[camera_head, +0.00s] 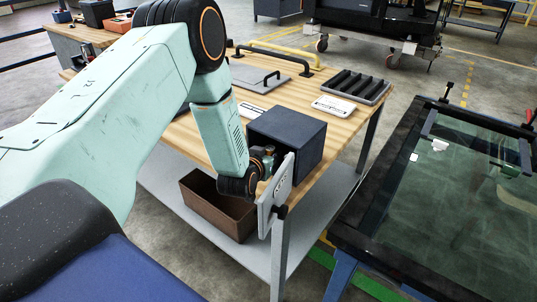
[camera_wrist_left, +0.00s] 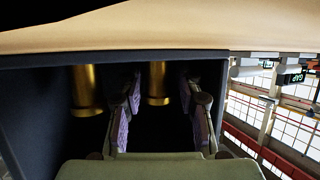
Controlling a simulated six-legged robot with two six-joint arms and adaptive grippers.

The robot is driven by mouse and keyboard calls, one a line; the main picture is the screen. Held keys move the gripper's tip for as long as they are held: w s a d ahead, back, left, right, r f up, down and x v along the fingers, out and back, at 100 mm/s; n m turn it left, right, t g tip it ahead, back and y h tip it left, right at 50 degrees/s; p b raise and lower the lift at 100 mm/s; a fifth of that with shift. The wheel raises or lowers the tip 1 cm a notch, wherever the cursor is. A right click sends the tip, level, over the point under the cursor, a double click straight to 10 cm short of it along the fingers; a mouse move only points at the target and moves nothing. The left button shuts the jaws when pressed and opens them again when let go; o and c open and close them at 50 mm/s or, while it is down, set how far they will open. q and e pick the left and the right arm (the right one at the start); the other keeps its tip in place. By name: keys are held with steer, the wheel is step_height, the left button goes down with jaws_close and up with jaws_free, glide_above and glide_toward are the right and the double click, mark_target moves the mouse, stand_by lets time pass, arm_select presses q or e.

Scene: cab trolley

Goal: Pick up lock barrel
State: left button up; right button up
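The lock barrel (camera_wrist_left: 157,84) is a gold cylinder inside a dark blue box (camera_head: 294,138), which stands on the wooden table. A second gold cylinder (camera_wrist_left: 87,90) is left of it in the left wrist view. That view looks upside down, with the table top at its upper edge. My left gripper (camera_wrist_left: 160,115) is open at the box's mouth, its two purple-padded fingers on either side of the nearer-centre barrel with gaps showing. In the head view the left wrist hides most of the box's opening and the barrels. My right gripper is not in view.
A grey panel (camera_head: 276,196) stands upright beside my left wrist at the table's edge. A brown bin (camera_head: 217,207) is on the lower shelf (camera_head: 250,254). A black slotted tray (camera_head: 356,86) and a white device (camera_head: 334,106) lie behind the box. A glass-topped frame (camera_head: 455,190) is at right.

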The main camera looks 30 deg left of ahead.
arm_select(q)
steer(key=shift+w+d+f, duration=0.1)
steer(key=shift+w+f, duration=0.05)
steer(key=shift+w, duration=0.15)
steer(key=shift+c, duration=0.9)
steer(key=shift+s, duration=0.15)
jaws_close()
